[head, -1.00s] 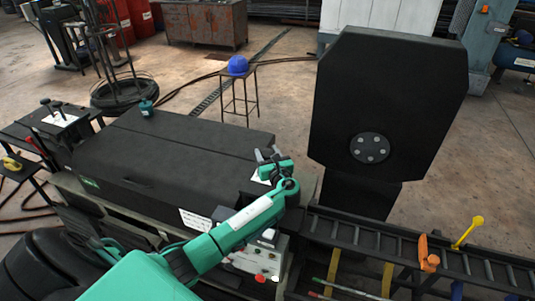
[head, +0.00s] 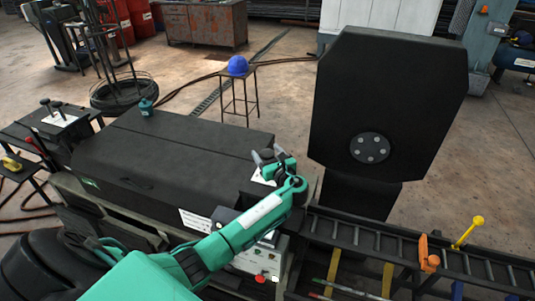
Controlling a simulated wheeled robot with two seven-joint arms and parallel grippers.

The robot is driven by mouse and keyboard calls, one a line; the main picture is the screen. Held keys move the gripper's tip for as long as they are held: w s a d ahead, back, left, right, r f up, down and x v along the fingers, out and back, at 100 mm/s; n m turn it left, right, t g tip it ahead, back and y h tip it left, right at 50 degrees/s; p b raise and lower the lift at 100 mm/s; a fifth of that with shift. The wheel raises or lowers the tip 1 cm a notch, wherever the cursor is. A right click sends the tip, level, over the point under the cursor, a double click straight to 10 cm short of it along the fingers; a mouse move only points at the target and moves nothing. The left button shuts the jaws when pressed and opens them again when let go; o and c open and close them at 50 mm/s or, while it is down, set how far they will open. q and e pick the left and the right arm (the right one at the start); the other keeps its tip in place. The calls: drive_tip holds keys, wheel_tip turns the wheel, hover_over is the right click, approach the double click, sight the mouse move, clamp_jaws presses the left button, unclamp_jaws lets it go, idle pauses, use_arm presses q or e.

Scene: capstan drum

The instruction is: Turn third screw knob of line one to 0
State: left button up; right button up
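My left arm comes in from the lower left. My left gripper (head: 267,154) is over the right end of the long black cabinet, beside a white paper label. Its two fingers stand apart with nothing visible between them. A grey control panel (head: 253,262) with red buttons (head: 260,278) sits below my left forearm, which covers part of it. I cannot make out the third screw knob of line one; it may be hidden or too small to tell. My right gripper is not in view.
The long black cabinet (head: 180,150) fills the left middle. A large black plate (head: 395,95) with a bolted round flange (head: 370,148) stands at the right. A roller track (head: 370,235) with a yellow lever (head: 468,232) and an orange lever (head: 427,255) runs to the lower right.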

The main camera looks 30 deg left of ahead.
use_arm(q)
drive_tip(key=b+v, duration=0.4)
drive_tip(key=v, duration=1)
drive_tip(key=shift+f, duration=0.1)
